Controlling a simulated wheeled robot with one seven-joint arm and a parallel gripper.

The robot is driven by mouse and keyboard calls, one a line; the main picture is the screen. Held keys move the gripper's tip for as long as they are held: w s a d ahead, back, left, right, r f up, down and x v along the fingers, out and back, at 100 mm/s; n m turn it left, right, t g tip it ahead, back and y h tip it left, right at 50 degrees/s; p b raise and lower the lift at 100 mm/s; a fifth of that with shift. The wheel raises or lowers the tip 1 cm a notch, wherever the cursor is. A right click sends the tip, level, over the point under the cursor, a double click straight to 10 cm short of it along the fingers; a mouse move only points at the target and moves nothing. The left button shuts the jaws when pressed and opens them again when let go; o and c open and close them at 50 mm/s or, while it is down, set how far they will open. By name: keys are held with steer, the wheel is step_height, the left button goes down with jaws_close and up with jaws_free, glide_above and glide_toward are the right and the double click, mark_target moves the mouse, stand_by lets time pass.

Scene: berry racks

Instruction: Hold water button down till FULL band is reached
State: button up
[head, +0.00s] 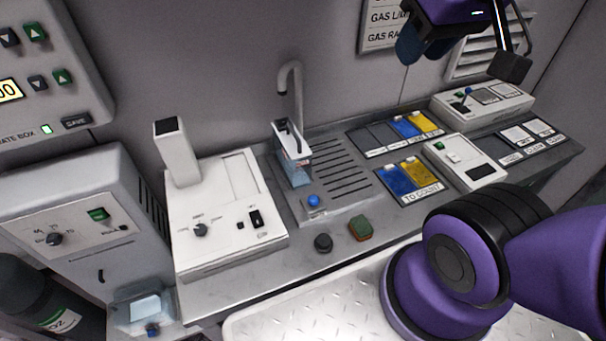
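The blue water button (314,201) sits on the front of the grey dispenser base, below and right of the tap. A curved grey tap (291,85) stands at the back of the counter. A clear container (293,170) with a white upper band and bluish lower part stands under it; its markings, including any FULL band, and water level are too small to read. My gripper (510,66) is partly in view at the top right, high and well away from the button. Its fingers are cut off or overlapped, so its opening is unclear. Nothing touches the button.
A white device with a knob (200,229) stands left of the dispenser. A black knob (323,242) and a green-brown sponge (360,228) lie in front. Blue and yellow card trays (424,198) and white boxes (466,163) are to the right. My purple arm covers the right foreground.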

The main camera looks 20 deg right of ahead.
jaws_close()
stand_by(1.5)
